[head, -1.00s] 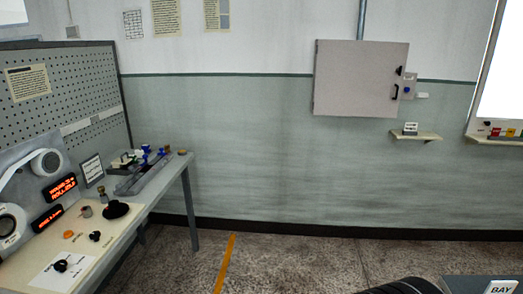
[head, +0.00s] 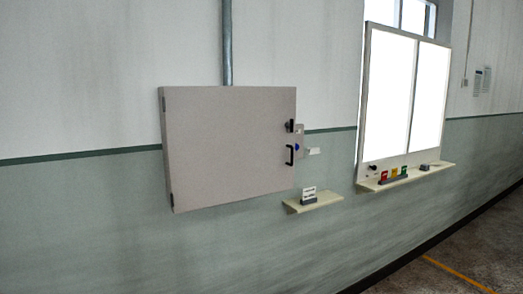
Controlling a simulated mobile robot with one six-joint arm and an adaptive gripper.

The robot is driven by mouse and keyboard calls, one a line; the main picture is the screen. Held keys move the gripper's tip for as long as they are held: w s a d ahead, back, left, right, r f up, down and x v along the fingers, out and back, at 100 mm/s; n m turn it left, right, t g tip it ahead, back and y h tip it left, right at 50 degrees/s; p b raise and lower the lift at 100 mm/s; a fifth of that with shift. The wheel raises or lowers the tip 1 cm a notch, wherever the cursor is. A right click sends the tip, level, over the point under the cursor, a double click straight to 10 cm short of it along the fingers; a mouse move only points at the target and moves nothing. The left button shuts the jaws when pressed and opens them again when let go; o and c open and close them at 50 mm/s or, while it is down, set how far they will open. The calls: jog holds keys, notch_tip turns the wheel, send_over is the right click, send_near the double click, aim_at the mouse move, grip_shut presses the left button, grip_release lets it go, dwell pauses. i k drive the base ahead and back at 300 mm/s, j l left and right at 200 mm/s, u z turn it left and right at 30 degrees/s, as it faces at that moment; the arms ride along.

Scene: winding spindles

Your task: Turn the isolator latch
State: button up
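A closed grey wall cabinet (head: 225,145) hangs at the centre-left of the head view. Near its right edge is a small black latch (head: 290,126), with a black pull handle (head: 291,154) below it. Which of these parts the task calls the isolator latch is not labelled legibly. My gripper is not in view.
A small shelf (head: 314,202) with a little sign juts from the wall below right of the cabinet. Farther right, a bright panel (head: 400,95) stands above a ledge (head: 410,177) with red, yellow and green items. Open floor (head: 470,250) shows at lower right.

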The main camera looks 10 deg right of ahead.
aim_at(292, 126)
jog(key=i+j+z, duration=0.1)
jog(key=i+z, duration=0.25)
jog(key=i, duration=0.55)
